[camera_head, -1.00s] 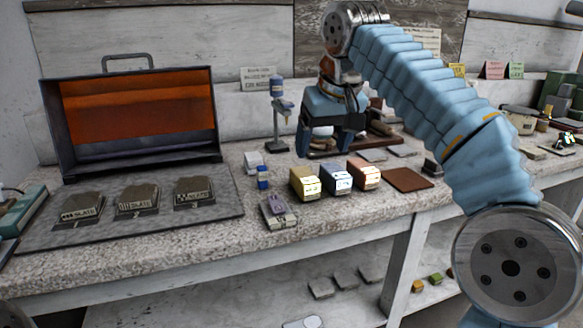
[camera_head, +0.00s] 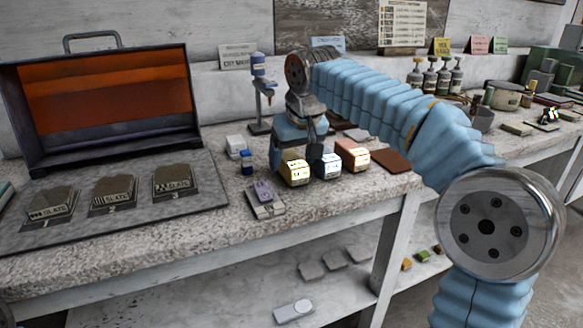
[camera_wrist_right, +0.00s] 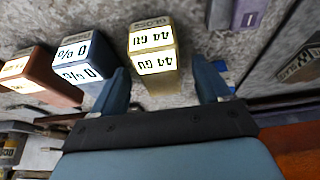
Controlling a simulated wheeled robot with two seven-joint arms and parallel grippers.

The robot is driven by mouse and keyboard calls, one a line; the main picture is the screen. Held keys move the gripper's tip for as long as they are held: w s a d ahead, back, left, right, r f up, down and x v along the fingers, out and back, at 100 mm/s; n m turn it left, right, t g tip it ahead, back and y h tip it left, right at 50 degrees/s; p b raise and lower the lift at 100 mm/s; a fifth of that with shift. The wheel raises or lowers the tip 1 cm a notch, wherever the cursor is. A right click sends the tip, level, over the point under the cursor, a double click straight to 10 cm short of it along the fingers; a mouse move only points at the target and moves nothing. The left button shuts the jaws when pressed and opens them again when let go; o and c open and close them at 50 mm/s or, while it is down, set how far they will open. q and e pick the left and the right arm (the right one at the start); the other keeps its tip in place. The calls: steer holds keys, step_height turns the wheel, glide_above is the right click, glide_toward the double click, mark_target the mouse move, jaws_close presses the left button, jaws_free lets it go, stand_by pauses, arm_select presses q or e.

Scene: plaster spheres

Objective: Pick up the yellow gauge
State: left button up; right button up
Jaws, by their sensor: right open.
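The yellow gauge (camera_head: 294,173) is a small yellowish block with a white printed face, standing on the stone worktop at the left end of a row of three blocks. It also shows in the right wrist view (camera_wrist_right: 153,48), labelled "GLOSS" and "44 GU". My right gripper (camera_head: 297,153) is open just above and behind it. In the right wrist view, the two blue fingers (camera_wrist_right: 162,80) lie on either side of the gauge, with gaps visible; how far down they reach is hard to tell. My left gripper is not in view.
A blue-grey gauge (camera_head: 327,166) stands close to the right of the yellow one, then a copper-coloured gauge (camera_head: 353,156). A purple-grey device (camera_head: 265,198) lies to the front left. A brown pad (camera_head: 397,160) lies to the right.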

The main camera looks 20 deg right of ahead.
steer(key=shift+x, duration=1.25)
steer(key=c, duration=1.3)
steer(key=shift+r, duration=1.5)
steer(key=s+r, duration=0.1)
steer(key=r, duration=0.1)
steer(key=s+a+r, duration=0.1)
steer(key=s+r, duration=0.1)
steer(key=s+a+r, duration=0.1)
steer(key=r, duration=0.1)
steer(key=shift+s, duration=0.15)
steer(key=s+a+r, duration=0.1)
steer(key=s, duration=0.2)
steer(key=s+a+r, duration=0.1)
steer(key=s, duration=0.1)
steer(key=s+a+r, duration=0.1)
steer(key=s+r, duration=0.1)
steer(key=s, duration=0.1)
steer(key=shift+s+a+b, duration=0.3)
steer(key=shift+a, duration=0.05)
